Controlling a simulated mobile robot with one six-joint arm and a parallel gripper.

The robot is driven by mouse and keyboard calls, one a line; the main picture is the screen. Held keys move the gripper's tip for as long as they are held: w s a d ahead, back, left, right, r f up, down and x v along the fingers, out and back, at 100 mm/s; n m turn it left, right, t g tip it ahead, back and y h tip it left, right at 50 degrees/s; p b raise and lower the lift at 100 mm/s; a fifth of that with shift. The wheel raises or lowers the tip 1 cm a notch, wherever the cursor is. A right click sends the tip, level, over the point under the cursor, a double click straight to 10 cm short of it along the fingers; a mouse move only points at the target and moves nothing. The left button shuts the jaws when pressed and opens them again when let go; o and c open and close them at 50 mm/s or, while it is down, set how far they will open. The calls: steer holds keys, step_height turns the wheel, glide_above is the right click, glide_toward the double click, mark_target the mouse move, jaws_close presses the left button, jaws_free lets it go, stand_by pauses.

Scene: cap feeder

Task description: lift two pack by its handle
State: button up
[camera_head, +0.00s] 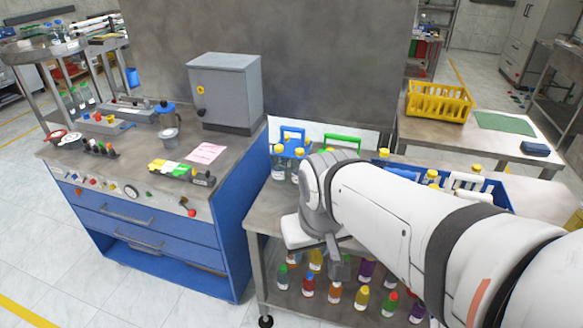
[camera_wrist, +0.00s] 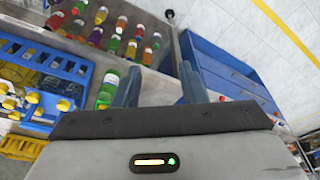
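A two pack stands on the metal bench at the left end, with a blue handle (camera_head: 291,135) above two clear bottles (camera_head: 278,167) with yellow caps. A second carrier with a green handle (camera_head: 342,141) stands to its right, its lower part hidden by my arm. My gripper (camera_head: 338,262) hangs at the bench's front edge, in front of and below the packs, apart from both handles. In the wrist view its two fingers (camera_wrist: 160,86) are spread with nothing seen between them. The blue-handled pack is not clearly visible there.
A blue crate (camera_wrist: 38,88) with yellow-capped bottles sits on the bench behind my arm. Several coloured bottles (camera_head: 362,297) stand on the lower shelf. A blue drawer cabinet (camera_head: 160,240) is at left, and a yellow basket (camera_head: 438,102) is on the back-right table.

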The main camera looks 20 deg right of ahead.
steer(key=shift+o, duration=0.2)
steer(key=w+d+f+n+t+h+b, duration=0.1)
steer(key=w+d+f+n+t+b, duration=0.1)
steer(key=w+d, duration=0.2)
steer(key=w+d+f+n+t+h+b, duration=0.1)
steer(key=w+d+f+n+t, duration=0.1)
steer(key=w+d, duration=0.3)
steer(key=w+n+t, duration=0.1)
steer(key=w, duration=0.3)
steer(key=shift+w+d+f+t+h+b, duration=0.25)
steer(key=shift+w+t+h+b, duration=0.05)
steer(key=shift+w+b, duration=0.1)
steer(key=w+d+f+n+t+y+b, duration=0.1)
steer(key=w+d+n+t, duration=0.1)
steer(key=w+n+t, duration=0.1)
steer(key=w+d+n+t+y+b, duration=0.1)
steer(key=w+n+t, duration=0.2)
steer(key=w+n, duration=0.3)
steer(key=w+d+f+n+t+y+b, duration=0.1)
steer(key=w+d+n+t+y, duration=0.1)
steer(key=w+n, duration=0.3)
steer(key=shift+d+f+t, duration=0.3)
steer(key=shift+t, duration=0.5)
steer(key=shift+c, duration=0.3)
jaws_close()
